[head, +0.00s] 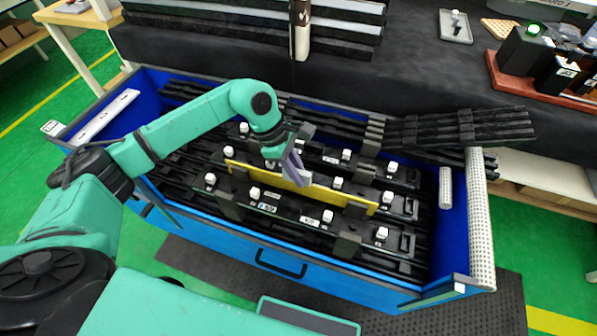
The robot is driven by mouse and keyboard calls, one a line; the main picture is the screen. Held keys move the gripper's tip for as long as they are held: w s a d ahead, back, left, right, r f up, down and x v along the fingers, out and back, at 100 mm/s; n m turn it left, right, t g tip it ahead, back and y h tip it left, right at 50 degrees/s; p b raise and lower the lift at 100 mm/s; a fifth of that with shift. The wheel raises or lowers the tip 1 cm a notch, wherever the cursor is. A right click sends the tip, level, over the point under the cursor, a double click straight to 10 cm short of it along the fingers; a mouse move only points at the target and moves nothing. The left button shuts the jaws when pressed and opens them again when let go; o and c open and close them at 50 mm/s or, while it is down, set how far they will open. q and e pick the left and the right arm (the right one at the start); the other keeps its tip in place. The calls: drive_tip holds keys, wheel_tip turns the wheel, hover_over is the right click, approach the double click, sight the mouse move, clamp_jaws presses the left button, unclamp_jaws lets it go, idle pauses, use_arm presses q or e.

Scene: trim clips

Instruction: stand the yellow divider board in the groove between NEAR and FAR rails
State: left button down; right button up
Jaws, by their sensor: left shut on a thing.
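The yellow divider board (340,195) is a long thin strip on edge, running left to right along the dark rails in the blue bin. My left gripper (292,172) reaches in from the left and is shut on the board near its middle. A dark rail with white knobs and small labels (285,210) lies on the near side of the board. Another such rail (375,172) lies on the far side. The labels are too small to read surely. The board's lower edge is hidden, so I cannot tell whether it sits in the groove. My right gripper is not in view.
The blue bin (215,230) has raised walls and holds several dark bars. A stack of dark bars (465,128) overhangs its back right. A white perforated roll (480,225) lies along the right wall. A dark bench with tools and a tray (455,27) stands behind.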

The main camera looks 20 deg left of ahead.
use_arm(q)
drive_tip(key=shift+f+b, duration=0.4)
drive_tip(key=shift+f, duration=0.1)
drive_tip(key=c, duration=0.7)
unclamp_jaws()
drive_tip(key=shift+c, duration=0.2)
drive_tip(key=shift+r, duration=0.1)
drive_tip(key=b+v, duration=0.1)
drive_tip(key=v, duration=1.3)
drive_tip(key=shift+r, duration=0.25)
drive_tip(key=shift+s+a+f, duration=0.1)
drive_tip(key=shift+s, duration=0.05)
